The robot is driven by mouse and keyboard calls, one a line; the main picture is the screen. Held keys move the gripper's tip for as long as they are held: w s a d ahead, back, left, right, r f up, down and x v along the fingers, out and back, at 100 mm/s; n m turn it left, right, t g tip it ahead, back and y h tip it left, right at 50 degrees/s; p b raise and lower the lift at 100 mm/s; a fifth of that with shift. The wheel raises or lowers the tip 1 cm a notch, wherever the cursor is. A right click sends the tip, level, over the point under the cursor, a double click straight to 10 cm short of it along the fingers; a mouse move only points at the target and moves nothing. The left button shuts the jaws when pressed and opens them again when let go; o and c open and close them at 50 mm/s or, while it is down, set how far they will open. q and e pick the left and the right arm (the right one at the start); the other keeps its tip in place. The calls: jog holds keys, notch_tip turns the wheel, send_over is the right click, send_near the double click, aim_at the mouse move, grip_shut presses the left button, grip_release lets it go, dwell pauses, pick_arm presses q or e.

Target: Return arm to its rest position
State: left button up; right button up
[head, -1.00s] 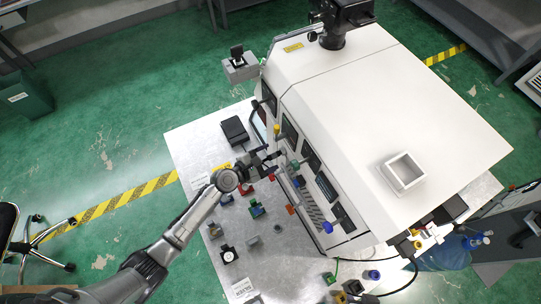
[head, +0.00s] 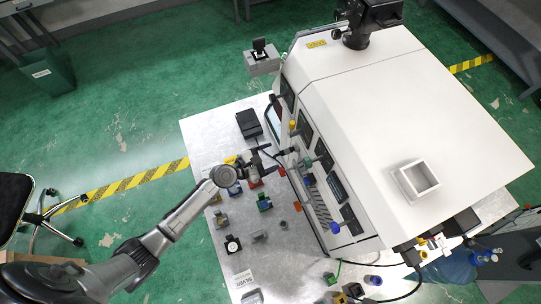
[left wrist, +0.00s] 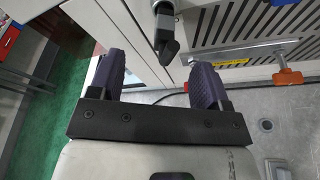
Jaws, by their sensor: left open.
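My left arm (head: 180,218) reaches in from the lower left over the silver table. My left gripper (head: 270,158) is beside the front panel of the white machine (head: 385,125), over the table's left part. In the left wrist view its two dark purple fingers (left wrist: 160,66) stand wide apart with nothing between them. A black handle-like part (left wrist: 166,35) on the machine front shows beyond the gap between the fingers. I cannot tell from the views how far the fingers are from the panel. My right gripper is not in view.
Several small coloured blocks and devices lie on the silver table (head: 205,150), under and in front of my left arm. A black box (head: 249,124) lies at its back left. An orange knob (left wrist: 288,78) sticks out from the machine front.

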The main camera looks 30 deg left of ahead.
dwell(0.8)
pick_arm(q)
jog(key=s+d+f+m+g, duration=0.25)
jog(key=s+m+g, duration=0.2)
jog(key=m, duration=0.95)
jog(key=s+a+r+m+g+y+p, duration=0.1)
jog(key=s+a+r+m+y+p, duration=0.1)
jog(key=s+a+r+m+y, duration=0.35)
jog(key=s+a+r+m+g+y+p, duration=0.25)
jog(key=s+r+m, duration=0.35)
jog(key=s+r, duration=0.3)
jog(key=s+d+f+g+p, duration=0.1)
jog(key=s+d+p, duration=0.1)
jog(key=s, duration=0.7)
jog(key=shift+s+f+p, duration=0.3)
jog(key=shift+s+p, duration=0.05)
jog(key=shift+p, duration=0.25)
